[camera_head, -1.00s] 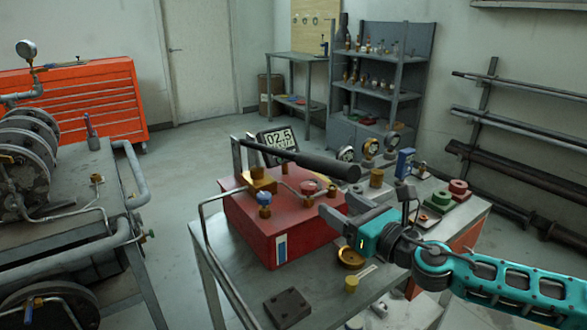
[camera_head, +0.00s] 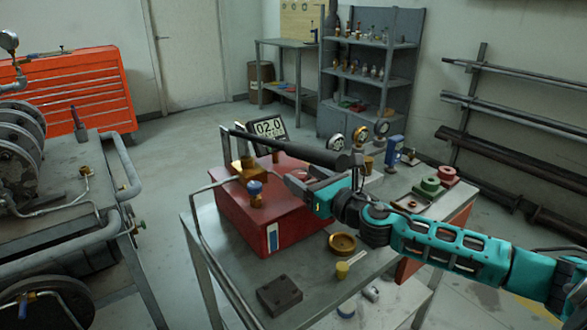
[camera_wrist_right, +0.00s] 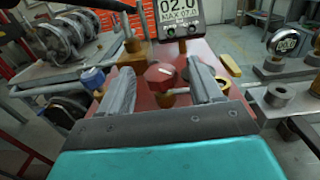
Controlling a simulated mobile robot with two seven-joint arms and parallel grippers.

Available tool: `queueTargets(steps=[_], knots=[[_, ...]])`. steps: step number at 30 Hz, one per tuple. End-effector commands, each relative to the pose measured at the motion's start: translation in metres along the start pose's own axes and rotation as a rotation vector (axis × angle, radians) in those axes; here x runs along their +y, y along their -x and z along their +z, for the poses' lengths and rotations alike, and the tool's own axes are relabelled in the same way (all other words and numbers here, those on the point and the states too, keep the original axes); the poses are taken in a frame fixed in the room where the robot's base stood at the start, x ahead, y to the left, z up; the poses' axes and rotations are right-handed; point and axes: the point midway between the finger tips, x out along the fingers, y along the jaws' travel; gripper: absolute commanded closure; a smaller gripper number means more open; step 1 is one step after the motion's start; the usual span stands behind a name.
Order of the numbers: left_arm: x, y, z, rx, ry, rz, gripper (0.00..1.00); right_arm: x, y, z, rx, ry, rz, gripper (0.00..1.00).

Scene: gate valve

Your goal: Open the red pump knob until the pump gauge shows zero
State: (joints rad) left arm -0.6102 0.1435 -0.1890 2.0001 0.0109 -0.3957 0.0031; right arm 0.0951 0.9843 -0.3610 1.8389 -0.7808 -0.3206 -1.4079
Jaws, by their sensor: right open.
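The red knob (camera_wrist_right: 161,75) shows in the right wrist view between the two open fingers of my right gripper (camera_wrist_right: 163,82), with a visible gap on both sides. In the head view the gripper (camera_head: 292,182) reaches over the red pump box (camera_head: 242,212) and hides the knob. The digital gauge (camera_head: 270,127) stands at the back of the box and reads 02.0. It also shows in the wrist view (camera_wrist_right: 178,12), with "MAX" text under the number. My left gripper is out of view.
A blue knob (camera_head: 255,188) is on the box's front left. A long dark pump handle (camera_head: 300,150) runs above the box. Round gauges (camera_head: 336,141) and a blue device (camera_head: 394,150) stand behind. A brass dish (camera_head: 342,243) and dark block (camera_head: 279,295) lie in front.

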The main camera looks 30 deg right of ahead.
Motion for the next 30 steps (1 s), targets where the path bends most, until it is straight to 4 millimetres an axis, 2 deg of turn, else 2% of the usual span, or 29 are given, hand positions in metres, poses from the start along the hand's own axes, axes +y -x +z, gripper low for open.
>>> queueTargets(steps=[3,10,23,30], knots=[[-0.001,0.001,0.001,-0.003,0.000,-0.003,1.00,0.000,-0.016,0.002,-0.002,-0.002,0.000,0.36],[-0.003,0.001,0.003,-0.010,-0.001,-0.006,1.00,0.000,-0.037,0.001,-0.001,-0.002,0.000,0.36],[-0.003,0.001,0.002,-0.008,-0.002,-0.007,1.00,0.001,-0.044,0.000,0.001,0.000,0.002,0.36],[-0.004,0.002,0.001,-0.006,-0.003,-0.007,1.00,0.001,-0.043,0.000,0.001,0.000,0.001,0.58]])
